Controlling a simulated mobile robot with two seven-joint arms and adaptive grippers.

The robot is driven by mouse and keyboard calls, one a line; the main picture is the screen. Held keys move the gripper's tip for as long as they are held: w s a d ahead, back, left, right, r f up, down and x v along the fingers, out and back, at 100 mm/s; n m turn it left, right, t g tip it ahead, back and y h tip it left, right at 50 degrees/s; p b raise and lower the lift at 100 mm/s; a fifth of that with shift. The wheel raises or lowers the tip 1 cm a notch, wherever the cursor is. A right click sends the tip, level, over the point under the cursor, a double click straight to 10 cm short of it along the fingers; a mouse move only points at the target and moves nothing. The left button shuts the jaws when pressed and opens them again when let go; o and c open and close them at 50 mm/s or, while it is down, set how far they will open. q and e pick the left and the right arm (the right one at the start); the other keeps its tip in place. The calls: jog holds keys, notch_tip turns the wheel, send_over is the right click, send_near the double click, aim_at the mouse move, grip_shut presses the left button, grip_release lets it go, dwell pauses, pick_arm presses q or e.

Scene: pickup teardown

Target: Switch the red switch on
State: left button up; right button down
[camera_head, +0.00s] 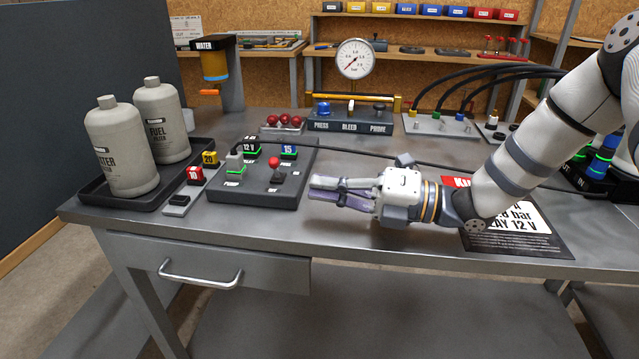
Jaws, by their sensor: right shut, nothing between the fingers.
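The red switch (274,163) is a lever with a round red knob, standing on the right part of a dark control box (243,196) on the bench. Which way its lever is thrown is too small to tell. My right gripper (316,190) is shut and empty, low over the bench. Its fingers point left toward the box, with the tips just right of the box's right edge and apart from the red knob. My left gripper is not in view.
Labelled modules (289,153) and a black cable crowd the box's back. Two grey bottles (118,150) stand in a black tray at left. A printed sheet (530,240) lies under my right arm. A gauge (355,60) stands behind. The bench front is clear.

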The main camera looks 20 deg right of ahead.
aim_at(276, 170)
jog(key=x, duration=0.6)
jog(key=shift+a+f+b, duration=0.1)
jog(key=shift+f+b, duration=0.15)
jog(key=shift+b, duration=0.05)
jog(key=shift+w+a+r, duration=0.15)
jog(key=shift+w+a, duration=0.2)
jog(key=shift+a, duration=0.05)
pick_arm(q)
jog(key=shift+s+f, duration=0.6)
